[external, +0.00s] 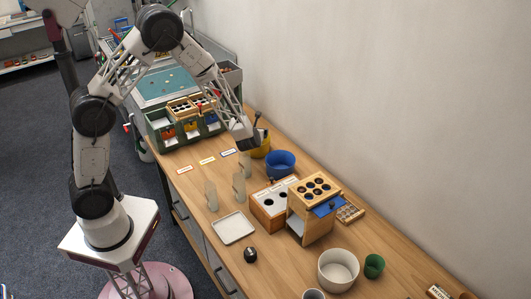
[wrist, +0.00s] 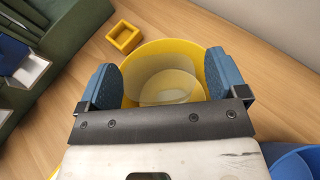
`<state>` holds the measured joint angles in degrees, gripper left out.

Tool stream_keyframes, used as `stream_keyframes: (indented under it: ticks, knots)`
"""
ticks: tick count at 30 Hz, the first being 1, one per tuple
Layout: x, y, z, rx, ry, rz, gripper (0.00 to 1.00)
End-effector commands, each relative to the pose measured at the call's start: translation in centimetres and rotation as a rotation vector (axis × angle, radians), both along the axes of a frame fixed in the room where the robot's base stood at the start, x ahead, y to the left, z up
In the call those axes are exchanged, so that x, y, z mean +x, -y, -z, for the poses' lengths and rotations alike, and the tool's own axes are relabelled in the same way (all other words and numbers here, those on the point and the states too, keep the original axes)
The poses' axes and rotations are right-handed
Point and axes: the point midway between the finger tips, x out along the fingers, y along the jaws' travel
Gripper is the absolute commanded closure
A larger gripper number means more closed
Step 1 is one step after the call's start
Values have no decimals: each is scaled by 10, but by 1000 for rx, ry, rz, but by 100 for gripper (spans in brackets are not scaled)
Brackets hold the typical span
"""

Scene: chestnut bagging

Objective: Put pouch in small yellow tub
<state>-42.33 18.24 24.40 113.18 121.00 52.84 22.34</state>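A round yellow tub (wrist: 210,76) lies directly below my gripper (wrist: 164,82) in the wrist view; in the external view the tub (external: 263,146) is partly hidden by my gripper (external: 252,137). The two blue fingers are wide apart with nothing clamped between them. A pale, translucent rounded shape (wrist: 168,88) shows inside the tub, probably a pouch; its outline is unclear. A smaller square yellow container (wrist: 125,38) stands beside the tub in the wrist view. In the external view, pale upright pouches stand on the table, including a front one (external: 211,196) and another (external: 239,190).
A blue tub (external: 281,164) stands close beside the yellow one. A green sorting rack (external: 160,135) stands on the other side. Wooden boxes with holes (external: 312,225), a white tray (external: 232,228) and a white bowl (external: 338,269) stand nearer the camera. A wall runs along the right.

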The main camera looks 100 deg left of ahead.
Motion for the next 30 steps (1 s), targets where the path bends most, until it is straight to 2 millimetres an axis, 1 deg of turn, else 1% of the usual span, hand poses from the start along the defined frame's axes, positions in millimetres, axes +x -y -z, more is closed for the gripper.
stream_keyframes:
  ticks: [16, 19, 23, 30]
  knots:
    - [0, 0, 0, 0, 0, 0, 9]
    - [0, 3, 0, 0, 0, 0, 9]
    - [1, 12, 0, 0, 0, 1, 9]
    - [0, 36, 0, -1, -1, 1, 9]
